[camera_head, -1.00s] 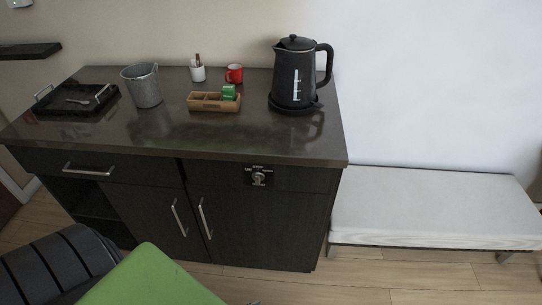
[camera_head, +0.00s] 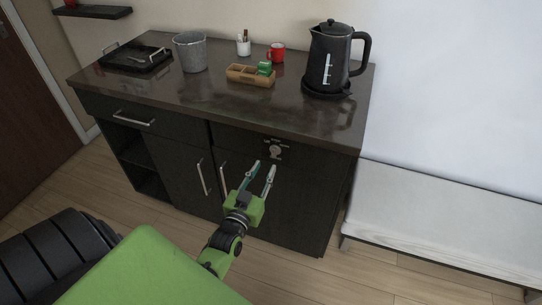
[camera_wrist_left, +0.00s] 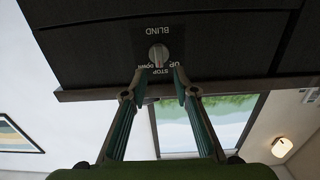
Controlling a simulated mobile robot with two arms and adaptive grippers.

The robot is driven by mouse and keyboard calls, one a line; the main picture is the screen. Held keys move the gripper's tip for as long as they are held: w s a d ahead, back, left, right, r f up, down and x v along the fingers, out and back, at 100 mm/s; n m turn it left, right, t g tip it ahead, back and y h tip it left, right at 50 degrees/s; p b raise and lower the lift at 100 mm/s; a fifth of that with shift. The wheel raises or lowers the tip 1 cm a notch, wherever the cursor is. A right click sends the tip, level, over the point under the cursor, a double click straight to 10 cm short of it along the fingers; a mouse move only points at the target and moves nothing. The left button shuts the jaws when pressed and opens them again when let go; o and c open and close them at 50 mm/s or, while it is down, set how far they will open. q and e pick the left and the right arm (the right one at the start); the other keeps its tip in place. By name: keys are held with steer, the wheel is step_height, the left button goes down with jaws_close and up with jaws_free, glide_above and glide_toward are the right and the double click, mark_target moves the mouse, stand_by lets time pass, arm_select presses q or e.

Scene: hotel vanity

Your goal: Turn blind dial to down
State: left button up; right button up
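The blind dial (camera_head: 275,151) is a small grey knob on a black plate on the upper right front of the dark cabinet. In the left wrist view the dial (camera_wrist_left: 158,55) shows close up, inverted, with BLIND on one side and UP, STOP, DOWN on the other. I cannot tell exactly where it points. My left gripper (camera_head: 264,167) is open and empty, just in front of and slightly below the dial. In the wrist view its two fingertips (camera_wrist_left: 159,75) point at the dial, one to each side, apart from the knob. My right gripper is not in view.
The countertop (camera_head: 190,95) overhangs above the dial. It carries a black kettle (camera_head: 329,60), a wooden box (camera_head: 249,76), a red mug (camera_head: 276,53), a metal bucket (camera_head: 191,52) and a tray (camera_head: 114,61). Cabinet door handles (camera_head: 202,177) stick out to the left. A white bench (camera_head: 440,225) stands at right.

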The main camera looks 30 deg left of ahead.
mark_target(273, 153)
arm_select(q)
steer(key=x, duration=0.7)
steer(key=shift+d, duration=0.15)
jaws_close()
